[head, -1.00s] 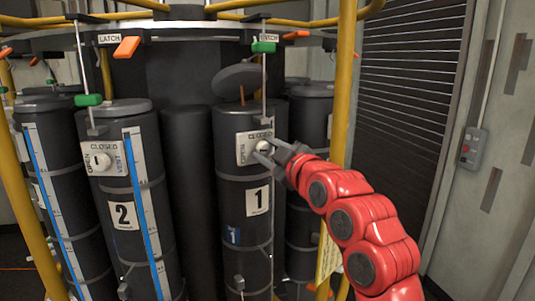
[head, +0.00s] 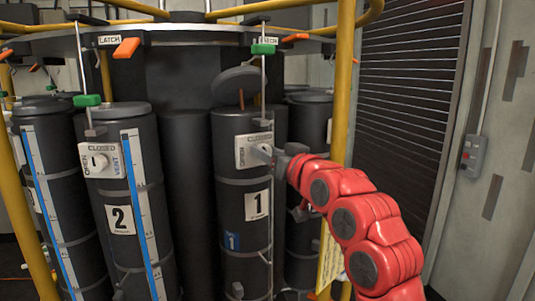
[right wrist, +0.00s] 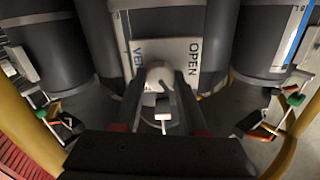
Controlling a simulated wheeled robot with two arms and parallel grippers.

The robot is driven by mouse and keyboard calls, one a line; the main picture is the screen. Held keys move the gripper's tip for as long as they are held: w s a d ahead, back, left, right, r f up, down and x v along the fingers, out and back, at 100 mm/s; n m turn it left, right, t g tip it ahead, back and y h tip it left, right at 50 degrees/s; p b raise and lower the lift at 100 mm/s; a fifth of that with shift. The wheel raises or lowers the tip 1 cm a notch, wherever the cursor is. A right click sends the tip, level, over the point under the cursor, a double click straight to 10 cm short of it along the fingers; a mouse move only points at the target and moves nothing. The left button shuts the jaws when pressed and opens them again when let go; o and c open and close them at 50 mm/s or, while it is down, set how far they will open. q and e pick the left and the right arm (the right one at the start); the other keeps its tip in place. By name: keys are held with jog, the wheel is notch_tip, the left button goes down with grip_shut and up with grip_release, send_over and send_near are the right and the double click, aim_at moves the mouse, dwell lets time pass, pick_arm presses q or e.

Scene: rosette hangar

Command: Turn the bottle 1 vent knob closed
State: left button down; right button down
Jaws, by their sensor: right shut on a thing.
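Bottle 1 (head: 233,180) is a dark upright cylinder with a "1" label and a tilted lid at its top. Its white vent plate (head: 246,143), marked CLOSED and OPEN, also shows in the right wrist view (right wrist: 188,72). My right gripper (head: 268,153) reaches in from the right to this plate. In the right wrist view the round white vent knob (right wrist: 160,76) sits between the fingers of the gripper (right wrist: 158,94), which is shut on it. In the head view the gripper mostly hides the knob. My left gripper is not in view.
Bottle 2 (head: 122,188) with its own vent knob (head: 98,161) stands to the left. Green (head: 263,49) and orange (head: 127,48) latch handles hang above. A yellow frame post (head: 342,90) stands close behind my right arm.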

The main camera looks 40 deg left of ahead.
jog(key=m, duration=0.3)
jog(key=shift+r+m+p, duration=0.15)
jog(key=shift+m+p, duration=0.15)
jog(key=shift+p, duration=0.05)
jog(key=shift+w+m+p, duration=0.1)
jog(key=shift+m+p, duration=0.2)
jog(key=shift+m, duration=0.8)
jog(key=shift+c, duration=2.2)
grip_release()
jog(key=shift+d, duration=0.1)
jog(key=shift+f, duration=0.2)
